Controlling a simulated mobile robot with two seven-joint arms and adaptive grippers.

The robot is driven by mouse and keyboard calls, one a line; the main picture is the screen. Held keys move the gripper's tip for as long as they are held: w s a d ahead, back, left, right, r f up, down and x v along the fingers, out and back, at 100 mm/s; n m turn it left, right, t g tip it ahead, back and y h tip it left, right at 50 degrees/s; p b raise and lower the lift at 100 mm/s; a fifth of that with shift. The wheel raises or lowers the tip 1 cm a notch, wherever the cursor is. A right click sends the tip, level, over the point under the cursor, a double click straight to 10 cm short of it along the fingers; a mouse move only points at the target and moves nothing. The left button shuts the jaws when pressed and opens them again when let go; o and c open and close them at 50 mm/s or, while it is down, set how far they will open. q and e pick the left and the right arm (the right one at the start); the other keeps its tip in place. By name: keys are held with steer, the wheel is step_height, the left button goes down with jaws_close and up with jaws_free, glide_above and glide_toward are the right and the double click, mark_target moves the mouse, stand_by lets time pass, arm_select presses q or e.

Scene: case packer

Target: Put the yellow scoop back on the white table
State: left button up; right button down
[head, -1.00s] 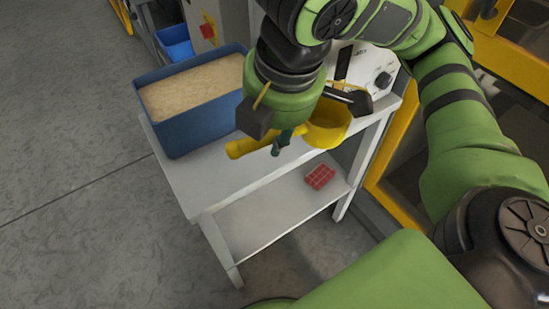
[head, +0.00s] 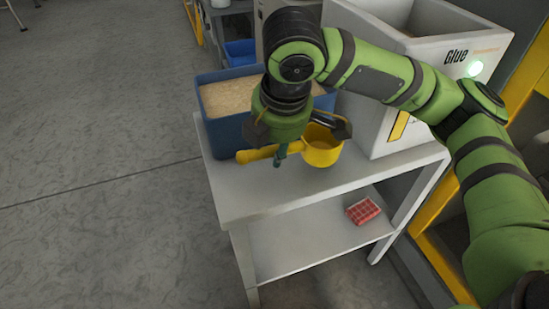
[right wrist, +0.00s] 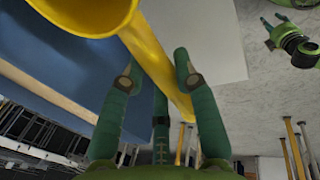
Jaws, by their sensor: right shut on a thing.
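The yellow scoop (head: 322,151) is in my right gripper (head: 281,152), above the white table (head: 270,196). In the head view its cup is to the right of the fingers and its handle points left. In the right wrist view the scoop handle (right wrist: 155,62) runs between the fingers of the right gripper (right wrist: 160,85), with the cup at the top left. The scoop looks a little above the table top; I cannot tell the exact gap. My left gripper is not in the head view; a green gripper part (right wrist: 295,45) shows at the upper right of the wrist view.
A blue bin (head: 225,137) of tan granules stands on the table behind the scoop. A white glue machine (head: 380,125) stands at the table's right back. A red box (head: 362,211) lies on the lower shelf. The front of the table top is clear.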

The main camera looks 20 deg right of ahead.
step_height(320, 180, down, 3)
steer(key=shift+d+r, duration=0.1)
arm_select(q)
steer(key=shift+w+r, duration=0.3)
steer(key=shift+r, duration=0.2)
steer(key=shift+w+r, duration=0.25)
steer(key=shift+r, duration=0.2)
arm_select(e)
steer(key=c, duration=0.9)
jaws_free()
steer(key=shift+c, duration=0.2)
arm_select(q)
steer(key=shift+s+f, duration=0.1)
steer(key=shift+f, duration=0.05)
